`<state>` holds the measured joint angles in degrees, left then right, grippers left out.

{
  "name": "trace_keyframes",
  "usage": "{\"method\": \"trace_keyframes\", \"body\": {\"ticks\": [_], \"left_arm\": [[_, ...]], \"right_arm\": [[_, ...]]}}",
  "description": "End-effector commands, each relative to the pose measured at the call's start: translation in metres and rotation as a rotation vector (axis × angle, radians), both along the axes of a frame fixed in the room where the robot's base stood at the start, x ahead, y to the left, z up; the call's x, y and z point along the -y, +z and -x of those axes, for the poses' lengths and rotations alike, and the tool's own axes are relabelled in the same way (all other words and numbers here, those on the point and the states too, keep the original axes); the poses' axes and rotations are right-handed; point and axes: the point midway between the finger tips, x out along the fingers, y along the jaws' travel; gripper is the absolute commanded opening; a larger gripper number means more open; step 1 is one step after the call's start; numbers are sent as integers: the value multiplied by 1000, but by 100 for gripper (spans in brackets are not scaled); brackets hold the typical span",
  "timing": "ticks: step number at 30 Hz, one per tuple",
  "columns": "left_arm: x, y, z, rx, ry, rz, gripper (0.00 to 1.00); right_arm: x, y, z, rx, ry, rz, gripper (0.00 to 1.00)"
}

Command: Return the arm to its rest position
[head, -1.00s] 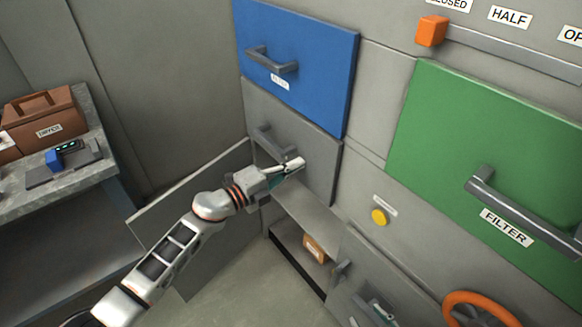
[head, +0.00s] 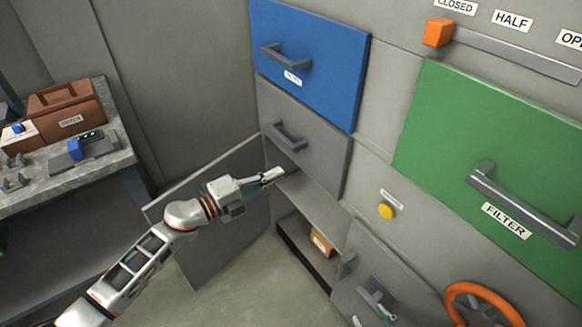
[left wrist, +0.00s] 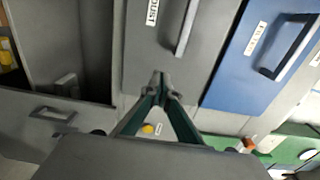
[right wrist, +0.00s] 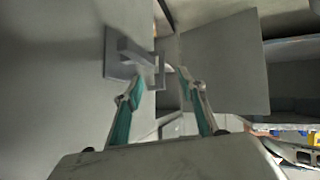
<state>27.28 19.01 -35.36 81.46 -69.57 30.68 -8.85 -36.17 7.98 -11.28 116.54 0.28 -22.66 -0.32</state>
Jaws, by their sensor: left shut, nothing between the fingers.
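My left gripper (head: 272,176) is shut and empty in the head view, just below and left of the handle (head: 286,136) of the grey panel. In the left wrist view its fingertips (left wrist: 160,88) meet in front of the grey panel (left wrist: 165,50); they look clear of its handle (left wrist: 186,28). My left arm reaches in from the lower left. My right gripper (head: 376,304) shows partly at the bottom of the head view, by the lower grey door (head: 385,262). In the right wrist view its fingers (right wrist: 160,83) are apart, with a grey handle (right wrist: 138,58) ahead.
An open grey door (head: 225,225) stands close to my left arm. A low compartment holds a small brown box (head: 321,243). The blue panel (head: 310,65) and green panel (head: 490,150) are on the wall. A side bench (head: 85,170) stands at the left.

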Motion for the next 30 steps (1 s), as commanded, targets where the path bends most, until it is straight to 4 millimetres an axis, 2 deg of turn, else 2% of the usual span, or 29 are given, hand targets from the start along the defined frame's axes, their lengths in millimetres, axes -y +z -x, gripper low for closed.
{"method": "trace_keyframes", "body": {"ticks": [6,15,19,23,26,30], "left_arm": [[-23,0,16,-1,0,0,0],[-28,0,21,-8,4,10,0],[-30,-3,32,-66,55,89,0],[-42,-11,53,-202,174,248,0],[-60,-26,73,-339,294,380,0],[-91,-58,108,-546,469,540,0]], "right_arm": [[0,2,-3,5,-1,-2,40],[0,1,-3,2,-1,0,40],[0,6,-5,7,0,0,40],[-1,13,-7,14,-1,-6,40],[-2,17,-6,12,-2,-12,40],[-5,20,0,3,1,-20,40]]}}
